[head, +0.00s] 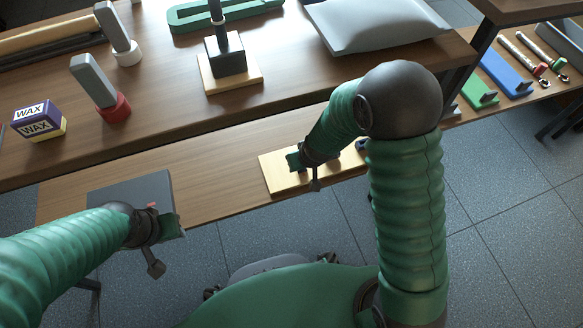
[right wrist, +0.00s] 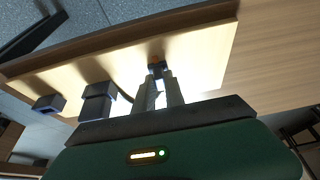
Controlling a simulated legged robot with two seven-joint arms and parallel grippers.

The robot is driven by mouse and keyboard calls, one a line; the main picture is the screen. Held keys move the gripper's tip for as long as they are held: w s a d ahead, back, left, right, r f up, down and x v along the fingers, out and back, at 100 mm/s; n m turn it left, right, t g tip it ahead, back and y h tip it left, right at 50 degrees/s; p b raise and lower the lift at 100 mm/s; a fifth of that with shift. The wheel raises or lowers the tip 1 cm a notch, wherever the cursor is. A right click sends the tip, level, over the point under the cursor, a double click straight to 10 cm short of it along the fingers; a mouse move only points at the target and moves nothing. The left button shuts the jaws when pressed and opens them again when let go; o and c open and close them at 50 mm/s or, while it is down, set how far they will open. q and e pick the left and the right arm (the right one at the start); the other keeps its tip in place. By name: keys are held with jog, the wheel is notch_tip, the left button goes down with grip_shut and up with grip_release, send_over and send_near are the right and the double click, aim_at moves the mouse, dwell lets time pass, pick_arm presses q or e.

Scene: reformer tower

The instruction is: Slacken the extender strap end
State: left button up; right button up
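A pale wooden board (head: 283,178) lies on the lower bench, with dark fittings partly hidden by my right arm. In the right wrist view the board (right wrist: 205,55) carries two dark blocks (right wrist: 97,100) (right wrist: 48,103), a thin dark curved strap (right wrist: 122,92) and a small dark piece with an orange spot (right wrist: 155,66). I cannot make out which part is the strap's end. My right gripper (right wrist: 158,77) has its fingertips at this small piece, a narrow gap between them; whether they grip it is unclear. My left gripper (head: 168,228) is by a dark grey slab (head: 125,190); its fingers are not clear.
The upper bench holds a wax box (head: 38,120), two grey-handled tools (head: 93,80) (head: 115,25), a black post on a wooden base (head: 230,75) and a grey cushion-like pad (head: 375,22). Blue (head: 505,73) and green (head: 475,92) boards lie at right. The lower bench between my grippers is clear.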

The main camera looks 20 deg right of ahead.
jog(key=o, duration=0.8)
jog(key=p+v, duration=0.5)
jog(key=v, duration=0.1)
